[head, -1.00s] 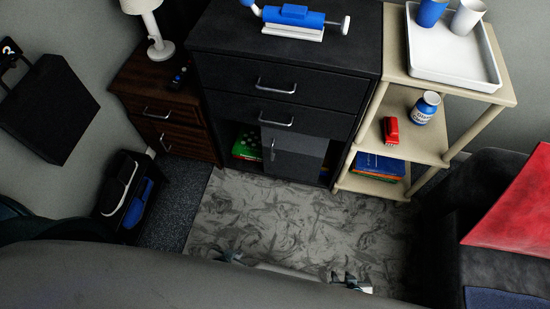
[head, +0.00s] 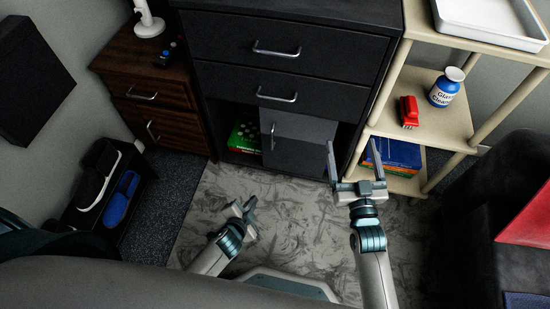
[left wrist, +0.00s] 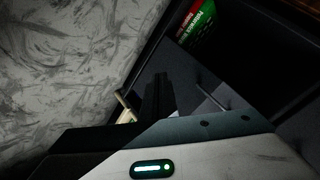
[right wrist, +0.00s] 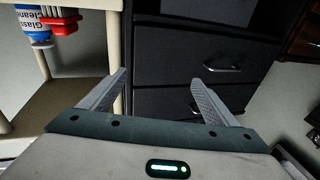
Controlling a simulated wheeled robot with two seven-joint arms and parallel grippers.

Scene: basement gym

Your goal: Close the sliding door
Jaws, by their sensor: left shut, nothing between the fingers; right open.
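The sliding door (head: 298,145) is a grey panel in the lower part of the black cabinet (head: 290,22), with a vertical metal handle (head: 272,136) near its left edge. It stands mid-opening, with dark gaps on both sides. A green box (head: 245,136) shows in the left gap. My left gripper (head: 246,207) is shut and empty, low over the floor in front of the cabinet. Its closed fingers show in the left wrist view (left wrist: 161,93). My right gripper (head: 354,160) is open and empty, right of the door, before the cabinet's right side; its spread fingers show in the right wrist view (right wrist: 160,90).
A beige shelf (head: 448,112) with a red toy (head: 409,111), a glass cleaner bottle (head: 446,87) and books (head: 395,155) stands at the right. A brown nightstand (head: 150,100) and a shoe rack (head: 108,195) are at the left. A dark armchair (head: 470,240) is at the lower right.

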